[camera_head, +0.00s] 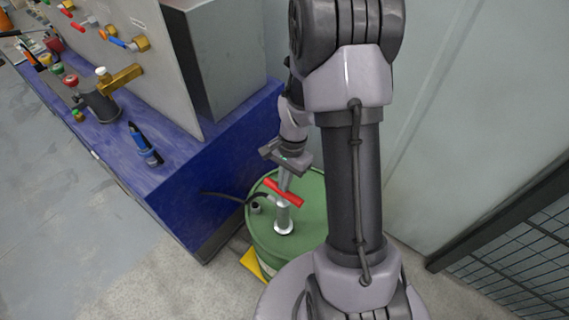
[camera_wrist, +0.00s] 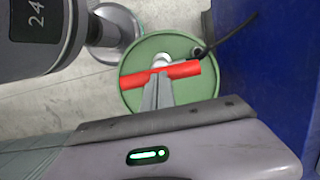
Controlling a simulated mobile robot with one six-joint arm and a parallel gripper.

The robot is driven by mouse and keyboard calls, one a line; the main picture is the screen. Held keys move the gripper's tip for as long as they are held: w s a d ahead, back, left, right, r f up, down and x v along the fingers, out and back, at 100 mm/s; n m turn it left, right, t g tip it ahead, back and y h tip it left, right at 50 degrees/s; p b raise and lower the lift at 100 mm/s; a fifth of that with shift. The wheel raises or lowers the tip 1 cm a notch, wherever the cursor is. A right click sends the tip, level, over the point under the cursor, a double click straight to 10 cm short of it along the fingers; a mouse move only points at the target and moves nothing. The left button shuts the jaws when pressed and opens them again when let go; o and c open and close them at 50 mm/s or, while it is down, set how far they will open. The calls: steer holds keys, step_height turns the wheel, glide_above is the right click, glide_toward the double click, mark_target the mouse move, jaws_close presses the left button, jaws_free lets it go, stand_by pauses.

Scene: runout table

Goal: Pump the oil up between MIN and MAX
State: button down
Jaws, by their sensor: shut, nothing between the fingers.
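A green drum (camera_head: 303,213) stands on the floor beside the blue bench. A silver hand pump (camera_head: 283,217) with a red T-handle (camera_head: 290,196) rises from its top, and a black hose runs from it towards the bench. The drum (camera_wrist: 137,97) and red handle (camera_wrist: 185,70) also show in the wrist view. My gripper (camera_head: 285,187) is above the pump, its fingers shut with nothing between them. In the wrist view my fingertips (camera_wrist: 160,76) overlap the middle of the handle; I cannot tell whether they touch it. No MIN or MAX marks can be made out.
The blue bench (camera_head: 215,165) stands left of the drum, carrying a grey panel (camera_head: 150,50) with valves, a grey cabinet (camera_head: 225,60) and a blue-black tool (camera_head: 145,146). A dark mesh fence (camera_head: 510,240) is at right. Open floor (camera_head: 50,200) lies at left.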

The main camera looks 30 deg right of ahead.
step_height(320, 180, up, 14)
steer(key=w+d+p, duration=0.1)
steer(key=d+p, duration=0.1)
steer(key=p, duration=0.4)
steer(key=shift+d, duration=0.3)
steer(key=shift+f, duration=0.1)
stand_by(1.0)
steer(key=s+a+r+n+t+b, duration=0.3)
steer(key=s+a+b, duration=0.3)
steer(key=a, duration=0.2)
steer(key=s+a+r+n+t+b, duration=0.3)
steer(key=s+a+n+b, duration=0.3)
steer(key=a, duration=0.3)
steer(key=shift+s+r+n+b, duration=0.3)
steer(key=shift+s+r, duration=0.1)
steer(key=shift+s, duration=0.3)
